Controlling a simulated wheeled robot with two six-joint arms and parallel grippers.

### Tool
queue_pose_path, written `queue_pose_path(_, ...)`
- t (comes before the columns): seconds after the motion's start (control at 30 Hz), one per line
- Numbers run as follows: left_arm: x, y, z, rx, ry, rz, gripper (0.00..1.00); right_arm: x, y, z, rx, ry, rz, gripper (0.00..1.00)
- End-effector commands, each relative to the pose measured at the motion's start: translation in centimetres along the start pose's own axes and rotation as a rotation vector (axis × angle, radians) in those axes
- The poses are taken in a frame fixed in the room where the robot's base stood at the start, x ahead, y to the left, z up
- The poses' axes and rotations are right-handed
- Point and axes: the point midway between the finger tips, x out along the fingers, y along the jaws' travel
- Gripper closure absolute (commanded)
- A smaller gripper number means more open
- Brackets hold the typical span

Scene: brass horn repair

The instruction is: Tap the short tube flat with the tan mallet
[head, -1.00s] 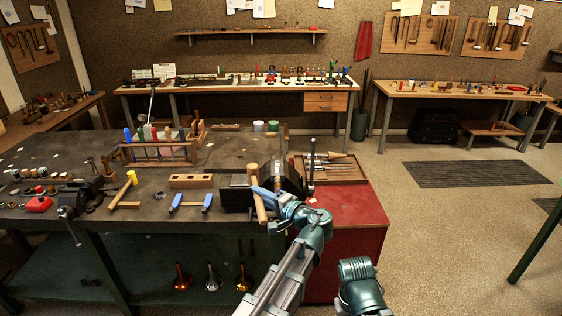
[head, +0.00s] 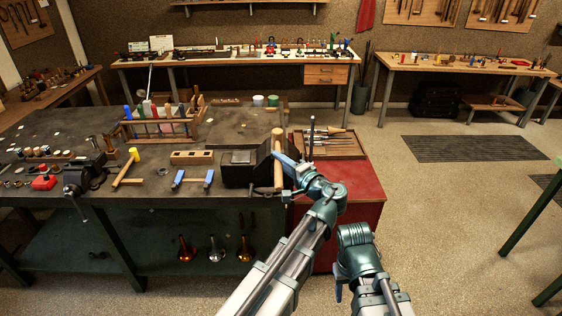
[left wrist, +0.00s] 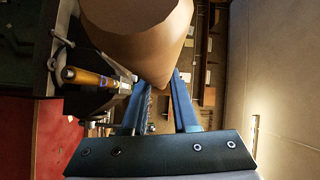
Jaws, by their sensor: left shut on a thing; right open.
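My left gripper (head: 287,160) is shut on the tan mallet (head: 278,176), at the right end of the dark workbench. The mallet's tan wood runs roughly up and down beside the gripper's blue fingers in the head view. In the left wrist view, a broad tan rounded piece of it (left wrist: 140,38) fills the top, beside the blue fingers (left wrist: 163,105). My right gripper (head: 339,291) hangs low right of the bench, partly hidden by its arm, open and apart from the mallet. I cannot make out the short tube; the mallet and left arm cover part of the bench's right end.
A dark block with a grey plate (head: 241,157) stands left of the mallet. A tool tray (head: 335,144) sits on the red cabinet (head: 362,188).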

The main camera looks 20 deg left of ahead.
Motion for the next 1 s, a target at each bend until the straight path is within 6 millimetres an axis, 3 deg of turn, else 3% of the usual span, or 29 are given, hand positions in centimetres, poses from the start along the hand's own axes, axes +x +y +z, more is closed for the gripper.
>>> queue_pose_path(0.5, 0.4, 4.9, 0.7, 0.0, 0.0, -0.001, 1.0, 5.0, -0.5, -0.3, 0.002, 0.0, 0.0, 0.5)
queue_pose_path(1.0, 0.4, 5.1, 0.7, 0.0, 0.0, -0.001, 1.0, 5.1, -0.5, -0.3, 0.002, 0.0, 0.0, 0.5)
